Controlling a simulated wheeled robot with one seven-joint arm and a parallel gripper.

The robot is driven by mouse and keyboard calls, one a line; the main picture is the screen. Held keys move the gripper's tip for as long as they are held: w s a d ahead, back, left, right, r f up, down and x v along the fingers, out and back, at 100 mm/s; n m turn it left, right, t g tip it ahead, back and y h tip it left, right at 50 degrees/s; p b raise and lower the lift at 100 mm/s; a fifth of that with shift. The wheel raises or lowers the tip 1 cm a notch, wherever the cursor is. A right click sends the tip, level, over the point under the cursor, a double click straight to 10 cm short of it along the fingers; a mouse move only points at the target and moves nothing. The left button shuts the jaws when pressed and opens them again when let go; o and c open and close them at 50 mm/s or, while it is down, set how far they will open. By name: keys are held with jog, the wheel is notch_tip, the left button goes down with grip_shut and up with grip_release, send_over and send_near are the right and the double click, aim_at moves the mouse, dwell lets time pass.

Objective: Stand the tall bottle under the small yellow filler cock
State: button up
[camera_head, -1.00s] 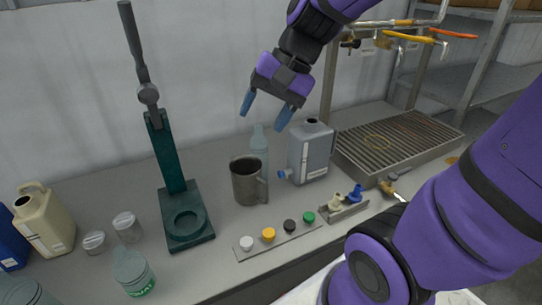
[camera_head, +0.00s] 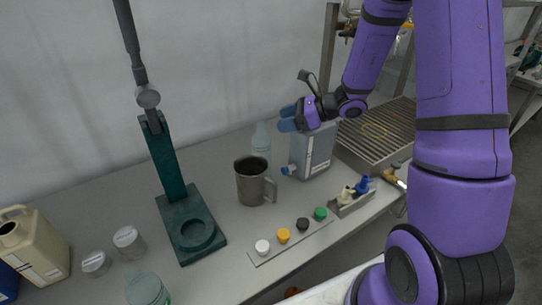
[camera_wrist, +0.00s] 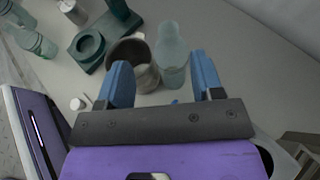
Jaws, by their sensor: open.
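The tall bottle, pale blue and translucent (camera_head: 261,143), stands upright on the bench behind the steel mug. It also shows in the wrist view (camera_wrist: 172,58), between and beyond the finger lines. My gripper (camera_head: 285,118) is open and empty, above and beside the grey jerrycan, pointing left towards the bottle's upper part. In the wrist view my blue fingers (camera_wrist: 160,62) are apart, with the bottle nearer the right finger. I cannot tell the remaining distance. The filler cocks are mostly hidden behind my arm; the small yellow one cannot be made out.
The steel mug (camera_head: 252,181) stands close in front of the bottle. The grey jerrycan (camera_head: 313,152) is beside it, under my gripper. The slatted drip tray (camera_head: 378,140) lies to the right. A green press stand (camera_head: 190,225) is left; a strip with coloured caps (camera_head: 290,243) is in front.

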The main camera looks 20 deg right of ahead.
send_over(262, 153)
jog(key=w, duration=0.4)
jog(key=shift+m, duration=0.4)
jog(key=shift+s+a+f, duration=0.1)
jog(key=shift+a+f, duration=0.05)
jog(key=shift+f, duration=1.1)
jog(key=shift+a+f, duration=0.1)
jog(key=shift+f, duration=1.15)
grip_shut()
